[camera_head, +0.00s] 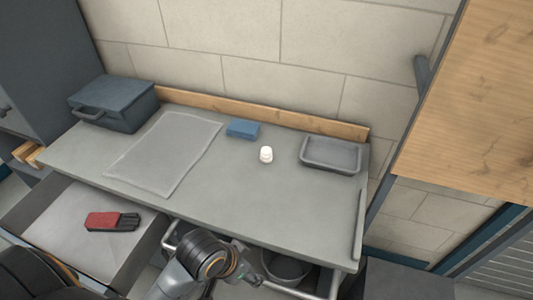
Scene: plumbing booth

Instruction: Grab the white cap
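The white cap (266,154) stands on the grey worktop (225,205), right of its middle and in front of the blue block. It is small, and nothing touches it. One of my arms (203,255), apparently the left, shows at the bottom edge, in front of the worktop and well short of the cap. My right gripper is not in view.
A blue block (243,129) lies behind the cap, and a grey tray (331,153) is to its right. A flat grey mat (165,151) and a dark toolbox (113,102) are at left. An open drawer (75,233) holds a red-and-black brush-like item (112,221). A bucket (287,268) is below the worktop.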

